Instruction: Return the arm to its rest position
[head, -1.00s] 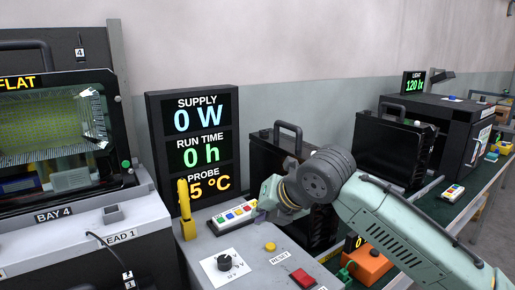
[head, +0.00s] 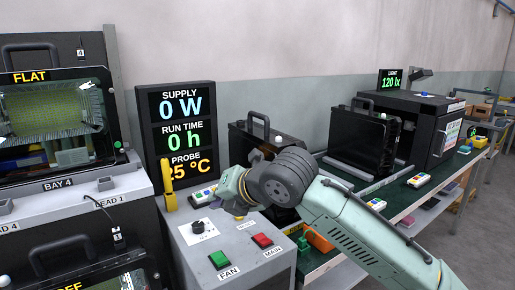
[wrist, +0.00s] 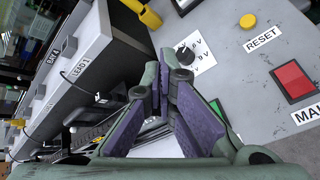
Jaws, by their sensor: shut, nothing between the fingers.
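My green arm (head: 350,225) reaches from the lower right over the grey control box (head: 240,275), its dark wrist joint in front of the box's back part. My gripper (wrist: 170,72) shows in the wrist view with its purple-lined fingers together and nothing between them. It hangs over the side of the control box, near the knob (wrist: 185,52). In the head view the fingers are hidden behind the wrist.
The box carries a green FAN button (head: 219,260) and a red MAIN button (head: 262,240). A yellow post (head: 168,185) and the black display (head: 178,133) stand close at left. A black floodlight housing (head: 265,140) stands behind my arm. Grey floor is open at far right.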

